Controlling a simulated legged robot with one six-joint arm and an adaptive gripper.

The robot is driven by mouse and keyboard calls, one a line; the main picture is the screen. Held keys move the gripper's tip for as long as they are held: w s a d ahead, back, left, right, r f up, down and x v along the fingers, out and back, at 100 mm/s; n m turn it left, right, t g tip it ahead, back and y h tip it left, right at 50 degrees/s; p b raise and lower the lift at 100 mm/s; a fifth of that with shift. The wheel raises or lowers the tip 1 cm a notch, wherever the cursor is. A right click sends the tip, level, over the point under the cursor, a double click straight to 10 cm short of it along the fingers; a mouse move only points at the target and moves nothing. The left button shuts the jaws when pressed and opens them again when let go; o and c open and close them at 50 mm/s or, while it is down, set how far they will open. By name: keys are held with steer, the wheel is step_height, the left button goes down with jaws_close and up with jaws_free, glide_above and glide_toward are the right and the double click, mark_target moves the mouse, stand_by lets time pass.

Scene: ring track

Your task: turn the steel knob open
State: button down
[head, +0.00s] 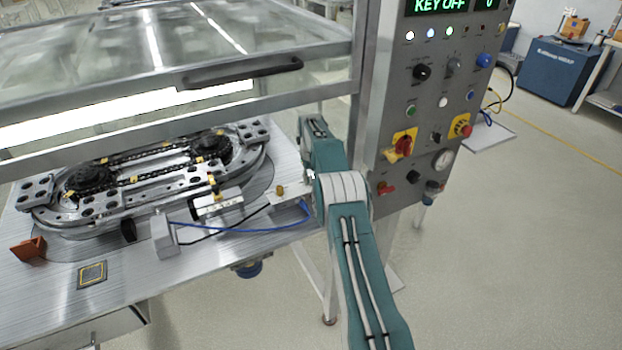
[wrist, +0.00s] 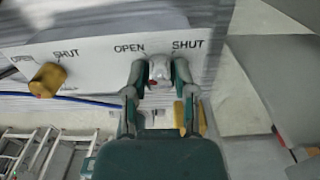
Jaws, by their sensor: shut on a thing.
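In the wrist view the steel knob (wrist: 159,70) sits on a pale label plate, between the printed words OPEN on its left and SHUT on its right. My gripper (wrist: 160,82) is shut on the knob, with one teal finger on each side. A small red mark shows low on the knob, slightly left of its middle. The fingers cover the knob's sides. In the head view the knob and the fingertips are hidden behind my arm.
In the head view a ring track (head: 150,170) lies under a glass guard, and a control panel (head: 440,100) stands right of my arm.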

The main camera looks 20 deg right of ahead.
steer(key=shift+c, duration=2.2)
jaws_free()
steer(key=shift+w, duration=0.1)
steer(key=shift+r, duration=0.1)
steer(key=shift+r, duration=3.6)
